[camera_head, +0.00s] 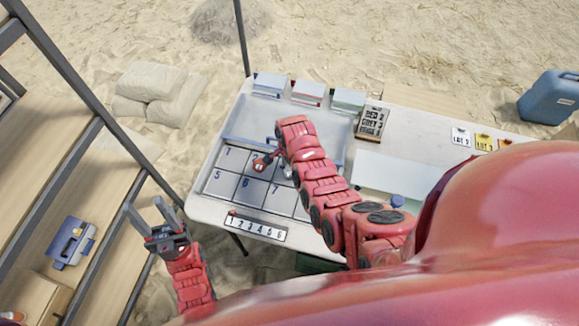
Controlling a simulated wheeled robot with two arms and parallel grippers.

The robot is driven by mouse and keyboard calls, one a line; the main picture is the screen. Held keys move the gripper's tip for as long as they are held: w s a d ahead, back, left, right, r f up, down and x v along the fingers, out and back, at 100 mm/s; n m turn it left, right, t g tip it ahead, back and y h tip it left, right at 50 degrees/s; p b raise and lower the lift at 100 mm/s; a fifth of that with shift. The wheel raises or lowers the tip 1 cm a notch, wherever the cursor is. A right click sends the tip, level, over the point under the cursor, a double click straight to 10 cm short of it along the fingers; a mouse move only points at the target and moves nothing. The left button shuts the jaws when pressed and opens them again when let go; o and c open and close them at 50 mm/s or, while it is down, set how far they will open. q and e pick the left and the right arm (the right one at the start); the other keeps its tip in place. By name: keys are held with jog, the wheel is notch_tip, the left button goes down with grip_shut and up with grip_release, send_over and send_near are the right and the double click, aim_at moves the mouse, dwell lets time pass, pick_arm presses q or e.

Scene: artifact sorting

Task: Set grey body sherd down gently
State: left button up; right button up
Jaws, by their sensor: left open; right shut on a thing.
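My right arm reaches over the gridded tray (236,207) on the white table and bends down at its far end. The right gripper (286,170) is mostly hidden behind my own arm, low over the numbered cells near 2, 6 and 7. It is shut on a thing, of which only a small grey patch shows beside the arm. I cannot tell its outline, or whether it touches the tray. My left gripper (146,206) is open and empty, left of the table and away from the tray.
Several lidded boxes (307,93) line the table's back edge. A number strip (256,227) lies at the front edge. A shelf rack (85,165) stands at left.

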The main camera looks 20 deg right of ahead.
jog(key=shift+f, duration=0.1)
jog(key=o, duration=1.4)
jog(key=shift+c, duration=0.2)
